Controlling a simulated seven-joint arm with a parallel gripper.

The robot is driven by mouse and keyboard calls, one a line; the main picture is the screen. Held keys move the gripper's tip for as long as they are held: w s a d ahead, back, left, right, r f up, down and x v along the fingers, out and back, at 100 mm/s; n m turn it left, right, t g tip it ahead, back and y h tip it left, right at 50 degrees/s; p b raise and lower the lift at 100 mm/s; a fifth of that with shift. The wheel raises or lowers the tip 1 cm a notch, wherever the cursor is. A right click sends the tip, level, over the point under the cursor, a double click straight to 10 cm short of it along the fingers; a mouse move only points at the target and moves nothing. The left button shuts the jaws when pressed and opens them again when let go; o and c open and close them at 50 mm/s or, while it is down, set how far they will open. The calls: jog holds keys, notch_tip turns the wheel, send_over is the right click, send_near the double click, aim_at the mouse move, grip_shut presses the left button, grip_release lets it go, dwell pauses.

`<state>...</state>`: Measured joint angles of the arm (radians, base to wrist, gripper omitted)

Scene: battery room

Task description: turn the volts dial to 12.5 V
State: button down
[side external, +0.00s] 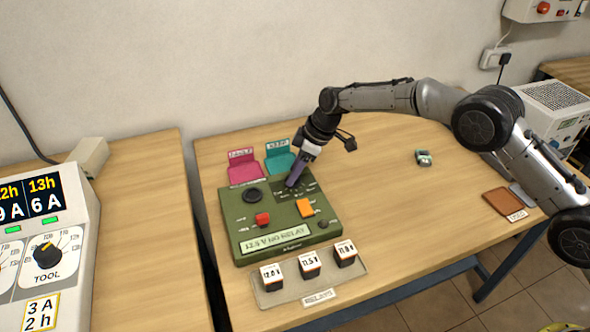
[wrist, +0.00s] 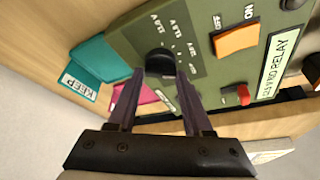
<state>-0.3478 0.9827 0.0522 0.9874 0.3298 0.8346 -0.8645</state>
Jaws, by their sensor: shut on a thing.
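The green tester box (side external: 240,228) sits on the wooden table in the side external view. My gripper (side external: 294,182) reaches down to the dark scale at its upper right. In the wrist view my gripper (wrist: 160,72) has its two purple-grey fingers either side of a round black dial (wrist: 159,61), shut on it. Small white marks stand around the dial on the green face (wrist: 200,78), too small to read. The dial's pointer is not clear, so its setting cannot be told.
Pink (side external: 245,172) and teal (side external: 278,164) trays stand behind. A tray (side external: 274,297) with 3 labelled relays stands in front. The table's right middle is mostly clear.

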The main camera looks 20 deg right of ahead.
dwell(0.5)
jog(key=shift+c, duration=1.5)
grip_release()
jog(key=shift+r, duration=0.1)
jog(key=v, duration=1.3)
jog(key=shift+r, duration=0.35)
jog(key=shift+d, duration=0.1)
